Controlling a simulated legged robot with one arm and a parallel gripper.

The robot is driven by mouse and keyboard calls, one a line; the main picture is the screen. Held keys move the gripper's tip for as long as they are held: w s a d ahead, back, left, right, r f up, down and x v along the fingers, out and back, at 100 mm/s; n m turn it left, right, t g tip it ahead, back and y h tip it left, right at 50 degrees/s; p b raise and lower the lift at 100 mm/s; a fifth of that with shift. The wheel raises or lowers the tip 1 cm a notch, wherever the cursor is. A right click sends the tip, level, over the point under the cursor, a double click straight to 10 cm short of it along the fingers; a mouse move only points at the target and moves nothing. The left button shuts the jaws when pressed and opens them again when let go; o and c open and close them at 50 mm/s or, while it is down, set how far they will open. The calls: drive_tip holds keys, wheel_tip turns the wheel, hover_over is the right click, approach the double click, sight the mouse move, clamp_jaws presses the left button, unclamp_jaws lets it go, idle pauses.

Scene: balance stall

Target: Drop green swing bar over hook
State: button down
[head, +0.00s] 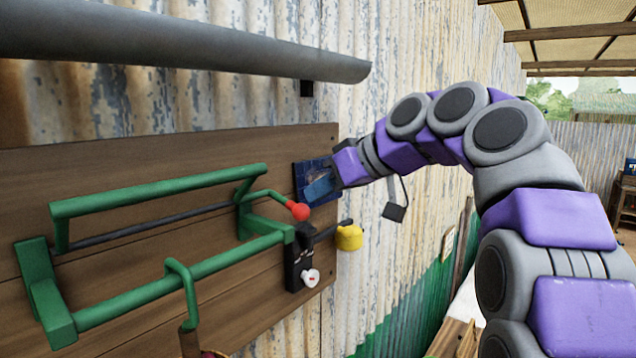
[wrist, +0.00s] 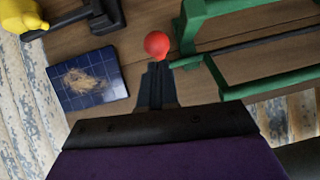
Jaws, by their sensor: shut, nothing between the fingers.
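The green swing bar (head: 160,190) is raised above the lower green rail of its frame on the wooden board in the head view. A green rod with a red ball (head: 298,211) sticks out at its right end. In the wrist view the red ball (wrist: 157,44) sits just beyond my fingertips. My gripper (wrist: 158,70) is shut and empty, pointing at the ball; I cannot tell whether it touches. In the head view my gripper (head: 334,178) is in front of the board's right edge. A green bent rod like a hook (head: 182,285) stands at the lower rail; I cannot tell if it is the task's hook.
A blue tiled panel (wrist: 88,80) lies beside my fingers. Black hardware (head: 299,258) with a white knob (head: 310,278) and a yellow piece (head: 349,237) is at the board's right end. A grey pipe (head: 190,45) runs above. Free room lies right of the board.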

drive_tip(key=shift+x, duration=0.85)
drive_tip(key=shift+a+f+b, duration=0.1)
drive_tip(key=shift+a+b, duration=0.25)
drive_tip(key=shift+b, duration=0.1)
wheel_tip(320, 180, down, 8)
drive_tip(key=w+t+y+b, duration=0.1)
drive_tip(key=t+y+b, duration=0.3)
drive_tip(key=b, duration=2.4)
drive_tip(key=y, duration=0.3)
drive_tip(key=shift+w+a+f+n+t, duration=0.2)
drive_tip(key=shift+a+f+n+t, duration=0.1)
drive_tip(key=shift+a+t, duration=0.1)
drive_tip(key=shift+d+y+b, duration=0.1)
drive_tip(key=shift+y+b, duration=0.2)
drive_tip(key=shift+b, duration=0.1)
drive_tip(key=shift+r, duration=0.1)
